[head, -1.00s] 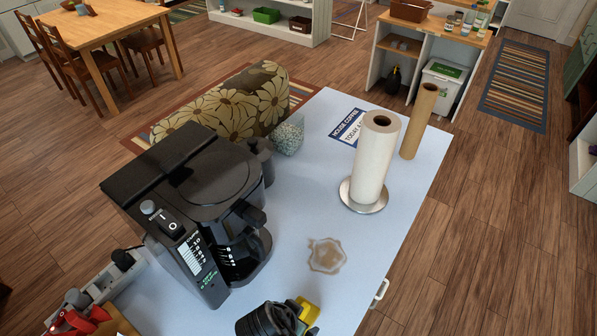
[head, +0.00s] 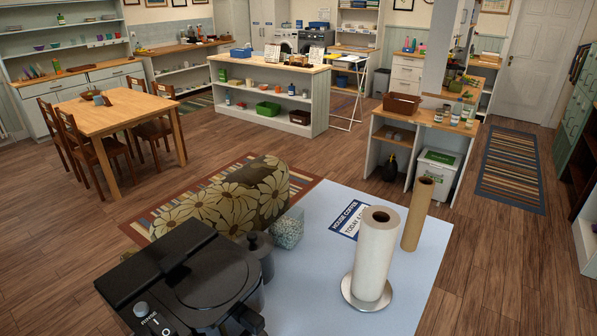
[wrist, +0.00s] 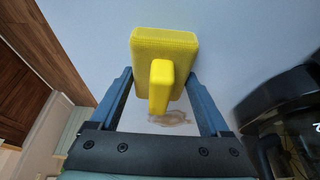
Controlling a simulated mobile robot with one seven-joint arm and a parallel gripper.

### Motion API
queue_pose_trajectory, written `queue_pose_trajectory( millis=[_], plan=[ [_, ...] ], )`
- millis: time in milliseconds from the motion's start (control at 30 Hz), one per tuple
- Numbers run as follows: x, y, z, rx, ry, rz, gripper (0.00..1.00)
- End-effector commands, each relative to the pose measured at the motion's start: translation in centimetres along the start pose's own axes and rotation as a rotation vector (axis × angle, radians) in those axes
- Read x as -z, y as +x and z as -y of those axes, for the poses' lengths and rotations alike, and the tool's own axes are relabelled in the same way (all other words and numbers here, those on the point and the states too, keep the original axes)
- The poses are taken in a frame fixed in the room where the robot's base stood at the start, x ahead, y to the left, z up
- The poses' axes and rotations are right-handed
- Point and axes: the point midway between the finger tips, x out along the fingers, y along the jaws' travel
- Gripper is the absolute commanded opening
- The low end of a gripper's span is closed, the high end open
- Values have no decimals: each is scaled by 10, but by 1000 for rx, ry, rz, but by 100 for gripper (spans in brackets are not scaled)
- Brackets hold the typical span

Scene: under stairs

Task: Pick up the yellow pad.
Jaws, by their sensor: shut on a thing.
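The yellow pad (wrist: 165,50) is a thick block with a narrower yellow piece standing out from its face toward the camera. It is in the middle of the wrist view. My gripper (wrist: 160,82) is shut on it, with one blue-grey finger on each side. The pale blue tabletop (wrist: 235,40) shows behind the pad. I cannot tell how far the pad is from that surface. Neither pad nor gripper shows in the head view.
A brown stain (wrist: 172,118) marks the tabletop. The black coffee maker (head: 195,285) stands at the table's left. A paper towel roll (head: 375,255), a cardboard tube (head: 418,213) and a House Coffee sign (head: 349,219) are at the far side. Bare floor (head: 480,260) lies right of the table.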

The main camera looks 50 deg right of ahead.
Motion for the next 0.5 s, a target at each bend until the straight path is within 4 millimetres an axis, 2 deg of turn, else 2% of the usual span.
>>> queue_pose_trajectory(
  millis=[267,500],
  plan=[
    [3,-7,1,2,1,-1,26],
    [18,-42,1,4,2,-2,26]
  ],
)
